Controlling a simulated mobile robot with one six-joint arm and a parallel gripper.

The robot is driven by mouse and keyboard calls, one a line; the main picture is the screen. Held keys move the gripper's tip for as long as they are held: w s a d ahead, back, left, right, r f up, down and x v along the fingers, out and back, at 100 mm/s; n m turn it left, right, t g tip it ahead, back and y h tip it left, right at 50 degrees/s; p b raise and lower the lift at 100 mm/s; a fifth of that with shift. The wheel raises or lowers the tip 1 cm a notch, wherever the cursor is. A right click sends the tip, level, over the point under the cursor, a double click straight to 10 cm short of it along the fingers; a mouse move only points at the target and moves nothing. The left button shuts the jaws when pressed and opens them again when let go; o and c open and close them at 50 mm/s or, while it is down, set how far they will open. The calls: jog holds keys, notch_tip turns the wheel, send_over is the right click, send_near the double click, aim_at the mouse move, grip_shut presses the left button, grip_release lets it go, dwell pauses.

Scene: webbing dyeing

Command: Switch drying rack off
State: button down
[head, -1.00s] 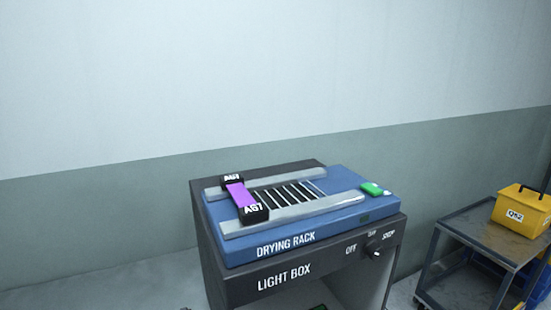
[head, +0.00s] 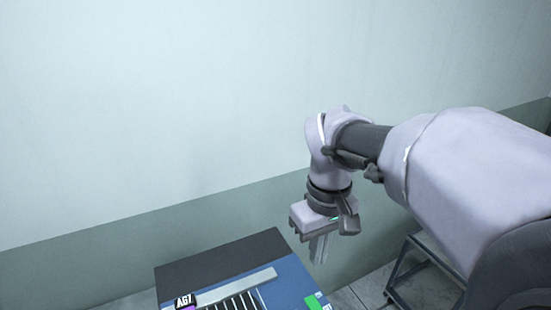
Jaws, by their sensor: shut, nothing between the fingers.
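My gripper (head: 318,250) points down, shut and empty, above and behind the right end of the rack, apart from the switch.
A grey metal cart (head: 425,275) stands on the floor to the right, partly hidden behind my arm. A plain wall with a grey-green lower band runs behind the rack. The air left of my gripper is clear.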

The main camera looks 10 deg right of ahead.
aim_at(311, 300)
notch_tip(311, 300, down, 14)
jog(key=shift+s+a+r+b, duration=0.1)
jog(key=shift+a+r+b, duration=0.05)
jog(key=shift+b, duration=0.5)
dwell(0.3)
